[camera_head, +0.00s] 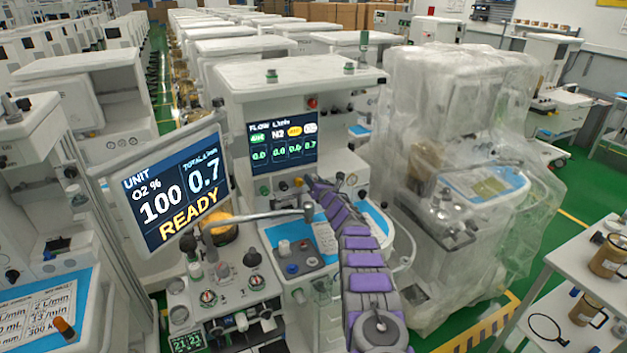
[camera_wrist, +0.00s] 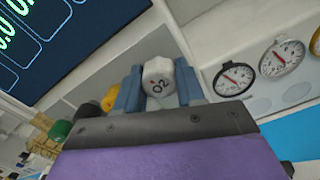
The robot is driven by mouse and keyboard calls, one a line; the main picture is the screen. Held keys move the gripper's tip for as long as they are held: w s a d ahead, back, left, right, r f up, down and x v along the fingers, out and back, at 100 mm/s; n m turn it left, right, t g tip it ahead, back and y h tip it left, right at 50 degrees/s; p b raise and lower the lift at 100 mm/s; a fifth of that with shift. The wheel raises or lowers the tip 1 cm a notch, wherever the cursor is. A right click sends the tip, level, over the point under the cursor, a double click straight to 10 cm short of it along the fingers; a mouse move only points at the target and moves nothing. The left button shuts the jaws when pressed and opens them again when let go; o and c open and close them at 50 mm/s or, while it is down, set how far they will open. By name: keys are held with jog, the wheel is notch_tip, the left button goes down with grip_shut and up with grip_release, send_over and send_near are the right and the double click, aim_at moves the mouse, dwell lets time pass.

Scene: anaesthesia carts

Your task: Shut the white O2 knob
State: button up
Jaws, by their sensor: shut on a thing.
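The white O2 knob (camera_wrist: 158,77), marked "O2", sits between the two blue-grey fingers of my gripper (camera_wrist: 159,90) in the wrist view. The fingers are shut on its sides. In the head view my purple arm reaches up to the knob row on the middle cart, and its end hides the O2 knob. The flow screen (camera_head: 282,141) above the row reads 0.7 in its last column and 0.0 in the others. The tilted side screen (camera_head: 176,189) reads O2 100 %, total 0.7 L/min, READY.
A yellow knob (camera_wrist: 111,98) is close left of my fingers, with black and green knobs (camera_wrist: 60,130) beyond. Round gauges (camera_wrist: 234,79) are at the right. A metal bar (camera_head: 260,216) crosses before the cart. A plastic-wrapped cart (camera_head: 450,130) stands close on the right.

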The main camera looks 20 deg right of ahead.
jog(key=shift+d+f+m+p, duration=0.1)
jog(key=shift+m+p, duration=0.45)
jog(key=shift+m, duration=1.65)
jog(key=shift+s+f, duration=0.1)
jog(key=o, duration=0.8)
jog(key=shift+c, duration=0.2)
jog(key=s+p, duration=0.3)
jog(key=s, duration=1.4)
jog(key=shift+d, duration=0.3)
jog(key=shift+s, duration=0.1)
